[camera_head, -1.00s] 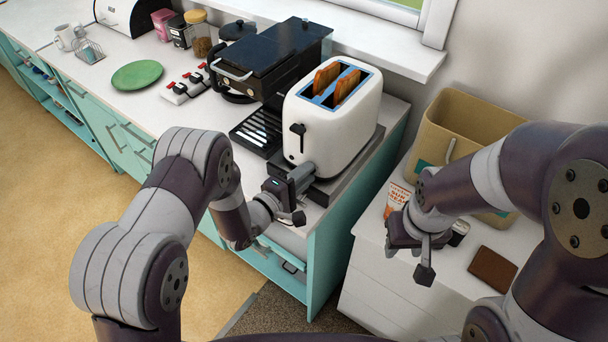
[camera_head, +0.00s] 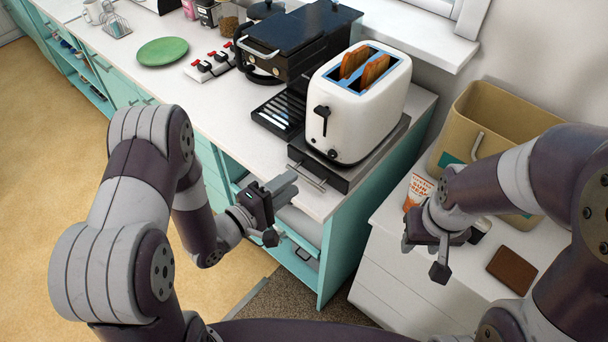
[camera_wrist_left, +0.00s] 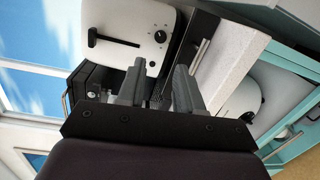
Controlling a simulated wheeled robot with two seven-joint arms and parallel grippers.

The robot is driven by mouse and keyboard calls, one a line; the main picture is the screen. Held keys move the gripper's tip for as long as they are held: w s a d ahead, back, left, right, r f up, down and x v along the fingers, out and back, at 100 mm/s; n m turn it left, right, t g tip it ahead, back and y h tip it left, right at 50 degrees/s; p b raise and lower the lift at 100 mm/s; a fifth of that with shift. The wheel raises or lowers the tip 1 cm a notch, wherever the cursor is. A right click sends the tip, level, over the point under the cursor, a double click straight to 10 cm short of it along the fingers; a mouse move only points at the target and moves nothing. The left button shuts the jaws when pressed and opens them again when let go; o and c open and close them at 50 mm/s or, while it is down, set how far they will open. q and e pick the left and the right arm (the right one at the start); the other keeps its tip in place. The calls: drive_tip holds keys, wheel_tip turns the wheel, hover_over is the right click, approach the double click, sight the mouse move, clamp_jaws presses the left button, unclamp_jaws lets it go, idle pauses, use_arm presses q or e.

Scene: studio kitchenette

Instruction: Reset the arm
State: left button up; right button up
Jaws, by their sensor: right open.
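My left gripper (camera_head: 284,185) is in front of the counter edge, apart from the white toaster (camera_head: 358,105) and free of any object. In the left wrist view its two fingers (camera_wrist_left: 157,88) are spread with nothing between them. The toaster stands upright on a dark tray, with two bread slices (camera_head: 365,68) showing in its slots. Its black lever also shows on the toaster in the left wrist view (camera_wrist_left: 135,30). My right gripper (camera_head: 440,262) hangs open over the front of the white cabinet top, beside the orange-and-white tube (camera_head: 418,190); its fingertips are partly hidden.
A black grill machine (camera_head: 292,45), a switch strip (camera_head: 210,66) and a green plate (camera_head: 162,51) are on the counter. A tan bin (camera_head: 495,130) and a brown wallet (camera_head: 511,269) are at right. Open floor (camera_head: 60,130) lies at left.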

use_arm(q)
drive_tip(key=shift+s+a, duration=0.15)
drive_tip(key=shift+s, duration=0.1)
idle(0.3)
